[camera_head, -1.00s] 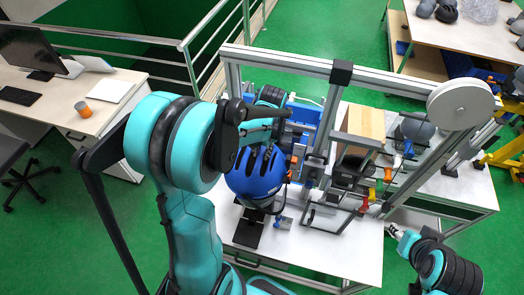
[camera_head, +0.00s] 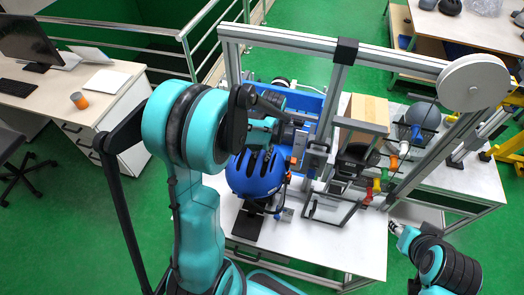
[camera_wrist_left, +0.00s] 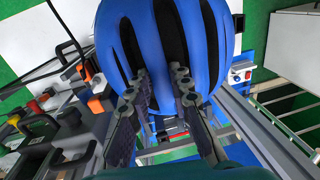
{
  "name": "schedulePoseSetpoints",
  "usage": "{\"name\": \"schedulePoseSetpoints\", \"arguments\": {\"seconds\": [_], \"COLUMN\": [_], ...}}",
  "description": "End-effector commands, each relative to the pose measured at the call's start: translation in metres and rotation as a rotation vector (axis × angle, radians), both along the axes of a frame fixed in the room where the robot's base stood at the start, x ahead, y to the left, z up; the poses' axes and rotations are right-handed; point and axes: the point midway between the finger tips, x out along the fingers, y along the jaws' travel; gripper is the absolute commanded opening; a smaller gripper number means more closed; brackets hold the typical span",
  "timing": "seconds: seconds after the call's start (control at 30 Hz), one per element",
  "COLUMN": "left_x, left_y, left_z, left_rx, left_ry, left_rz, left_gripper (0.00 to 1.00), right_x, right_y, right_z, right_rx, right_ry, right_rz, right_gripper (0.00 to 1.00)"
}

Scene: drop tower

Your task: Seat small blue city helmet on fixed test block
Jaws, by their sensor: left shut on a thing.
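The small blue helmet (camera_head: 256,174) has black vents and sits over a dark base plate (camera_head: 247,228) on the white table, in front of the metal frame. It fills the top of the left wrist view (camera_wrist_left: 205,40). My left gripper (camera_wrist_left: 160,78) has its two dark fingers on the helmet, shut on its shell. In the head view my left arm reaches in above the helmet and partly covers its back. The test block is not clearly visible; the helmet hides what is under it, so I cannot tell whether they touch. My right gripper (camera_head: 396,228) is at lower right, away from the helmet.
The metal drop-tower frame (camera_head: 335,85) with a white disc (camera_head: 474,83) stands behind and right of the helmet. A cardboard box (camera_head: 366,115), a dark wire-framed fixture (camera_head: 333,210) and coloured clamps stand close right. The table's front right (camera_head: 350,250) is clear.

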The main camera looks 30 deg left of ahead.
Motion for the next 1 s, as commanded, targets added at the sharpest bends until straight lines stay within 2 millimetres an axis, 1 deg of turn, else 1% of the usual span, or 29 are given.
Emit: {"name": "schedulePoseSetpoints", "arguments": {"seconds": [0.03, 0.17, 0.3, 0.5, 0.7, 1.0], "left_x": [0.000, 0.000, 0.000, 0.000, 0.000, 0.000], "left_y": [0.000, 0.000, 0.000, 0.000, 0.000, 0.000], "left_z": [-0.008, -0.022, -0.037, -0.050, -0.051, -0.050], "left_rx": [0.000, 0.000, 0.000, 0.000, 0.000, 0.000], "left_ry": [0.000, 0.000, 0.000, 0.000, 0.000, 0.000], "left_rz": [0.000, 0.000, 0.000, 0.000, 0.000, 0.000], "left_gripper": [0.00, 0.00, 0.00, 0.00, 0.00, 0.00], "right_x": [0.000, 0.000, 0.000, 0.000, 0.000, 0.000], "right_y": [0.000, 0.000, 0.000, 0.000, 0.000, 0.000], "right_z": [-0.006, -0.015, -0.029, -0.041, -0.045, -0.044], "right_rx": [0.000, 0.000, 0.000, 0.000, 0.000, 0.000], "right_ry": [0.000, 0.000, 0.000, 0.000, 0.000, 0.000], "right_rz": [0.000, 0.000, 0.000, 0.000, 0.000, 0.000], "right_gripper": [0.40, 0.40, 0.40, 0.40, 0.40, 0.40]}}
